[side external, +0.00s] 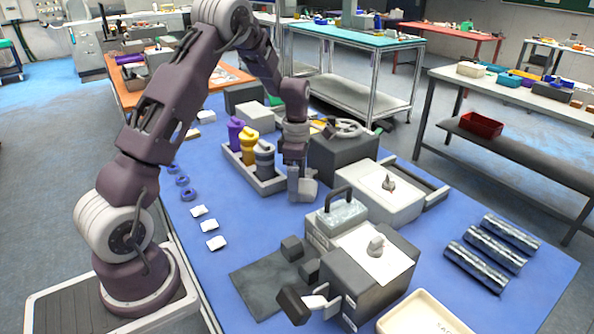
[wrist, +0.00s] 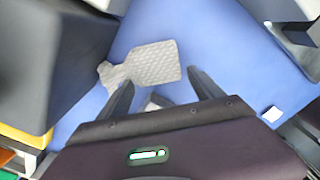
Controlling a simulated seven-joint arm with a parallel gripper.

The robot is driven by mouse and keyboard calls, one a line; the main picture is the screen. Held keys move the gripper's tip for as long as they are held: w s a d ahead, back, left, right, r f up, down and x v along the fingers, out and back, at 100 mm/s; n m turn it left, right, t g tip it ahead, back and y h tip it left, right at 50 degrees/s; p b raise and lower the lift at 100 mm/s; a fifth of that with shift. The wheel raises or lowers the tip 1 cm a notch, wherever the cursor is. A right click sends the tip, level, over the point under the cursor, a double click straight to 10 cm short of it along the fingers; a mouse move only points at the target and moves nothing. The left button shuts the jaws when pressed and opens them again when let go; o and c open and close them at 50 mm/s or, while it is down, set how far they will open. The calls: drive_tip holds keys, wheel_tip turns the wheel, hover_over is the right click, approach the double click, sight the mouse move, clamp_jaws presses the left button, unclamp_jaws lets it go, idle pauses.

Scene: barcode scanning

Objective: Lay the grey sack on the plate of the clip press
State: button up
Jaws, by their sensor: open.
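The grey sack (wrist: 150,64) lies flat on the blue table in the wrist view. It has a quilted surface and a narrow neck toward the left. My gripper (wrist: 158,78) is open, with its two dark fingers apart and the sack showing just beyond and between the tips. I cannot tell whether they touch it. In the side view my gripper (side external: 302,190) points down beside the grey tray, and I cannot make out the sack there. A boxy machine with a dark-handled lever (side external: 365,270) stands at the front; I cannot tell for sure that it is the clip press.
The grey tray (side external: 240,168) holds purple, yellow and grey upright items. A dark box with a wheel (side external: 340,158) and a pale-topped box (side external: 385,202) stand close to my gripper. Several dark cylinders (side external: 495,245) lie at the right. A cream tray (side external: 425,315) is at the front.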

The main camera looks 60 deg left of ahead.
wheel_tip(320, 180, up, 11)
drive_tip(key=s+d+r+m+t, duration=0.4)
drive_tip(key=s+d+r+m, duration=0.8)
drive_tip(key=s+d+m, duration=0.4)
drive_tip(key=shift+s+r+m, duration=0.2)
drive_tip(key=shift+s+m, duration=0.25)
drive_tip(key=shift+m, duration=0.65)
drive_tip(key=s+d+m, duration=0.1)
drive_tip(key=s+m, duration=0.1)
drive_tip(key=s+d+f+m+t, duration=0.1)
drive_tip(key=s+m, duration=0.2)
drive_tip(key=s+d+f+m, duration=0.1)
drive_tip(key=s+m, duration=0.2)
drive_tip(key=shift+s+t, duration=0.2)
drive_tip(key=shift+t, duration=0.1)
drive_tip(key=shift+c, duration=0.2)
drive_tip(key=shift+s+f+m, duration=0.2)
drive_tip(key=shift+s+m, duration=0.05)
drive_tip(key=shift+m, duration=0.15)
